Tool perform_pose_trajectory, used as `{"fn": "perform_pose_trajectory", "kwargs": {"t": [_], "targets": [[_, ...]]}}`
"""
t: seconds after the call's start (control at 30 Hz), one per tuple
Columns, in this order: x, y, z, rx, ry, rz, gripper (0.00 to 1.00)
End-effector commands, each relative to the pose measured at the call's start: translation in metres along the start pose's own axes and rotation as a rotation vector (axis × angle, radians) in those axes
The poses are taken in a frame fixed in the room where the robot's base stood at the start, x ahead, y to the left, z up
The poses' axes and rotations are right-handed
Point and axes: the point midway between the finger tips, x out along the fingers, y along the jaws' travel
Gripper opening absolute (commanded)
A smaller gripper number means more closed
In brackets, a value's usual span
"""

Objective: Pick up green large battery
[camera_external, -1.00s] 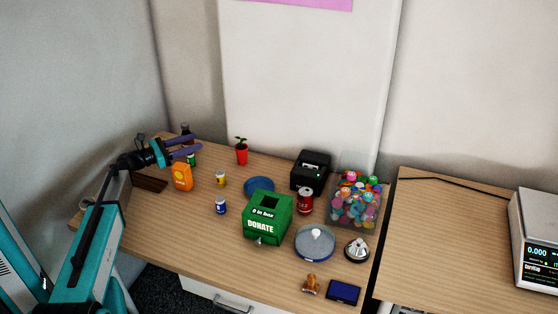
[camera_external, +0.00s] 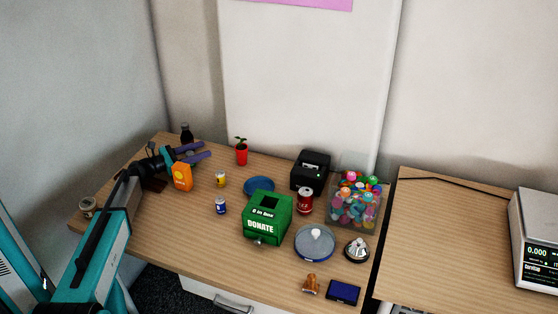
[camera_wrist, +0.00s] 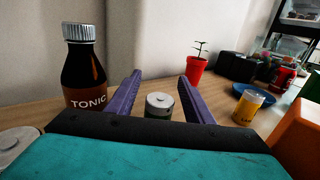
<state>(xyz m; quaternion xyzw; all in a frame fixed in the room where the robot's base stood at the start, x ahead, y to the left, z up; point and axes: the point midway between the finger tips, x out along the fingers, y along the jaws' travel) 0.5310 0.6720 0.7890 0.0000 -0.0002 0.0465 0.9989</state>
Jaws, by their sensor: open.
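The green large battery (camera_wrist: 159,106) stands upright in the wrist view, its silver top showing between my two fingers; its lower part is hidden behind my gripper body. My gripper (camera_wrist: 160,92) is open, with a purple finger on each side of the battery and visible space around it. In the external view my gripper (camera_external: 206,150) is low over the back left of the desk, and the battery is hidden behind it.
A dark tonic bottle (camera_wrist: 84,68) stands close left of my gripper. An orange box (camera_external: 182,177) stands close on the right. A yellow battery (camera_external: 221,179), a blue battery (camera_external: 221,205) and a red potted plant (camera_external: 241,153) stand farther right.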

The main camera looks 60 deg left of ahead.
Motion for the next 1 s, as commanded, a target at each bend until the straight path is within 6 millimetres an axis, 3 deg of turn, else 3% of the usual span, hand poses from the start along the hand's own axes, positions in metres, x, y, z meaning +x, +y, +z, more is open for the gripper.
{"fn": "perform_pose_trajectory", "kwargs": {"t": [0.4, 0.47, 0.7, 1.0], "targets": [[-0.0005, 0.0002, 0.0001, 0.0, 0.0, 0.001, 0.47], [-0.0005, 0.0002, 0.0001, 0.0, 0.0, 0.001, 0.4], [-0.0005, 0.0002, 0.0001, 0.0, 0.0, 0.001, 0.0], [-0.0006, 0.0002, 0.0017, 0.0, 0.0, 0.001, 0.0]]}}
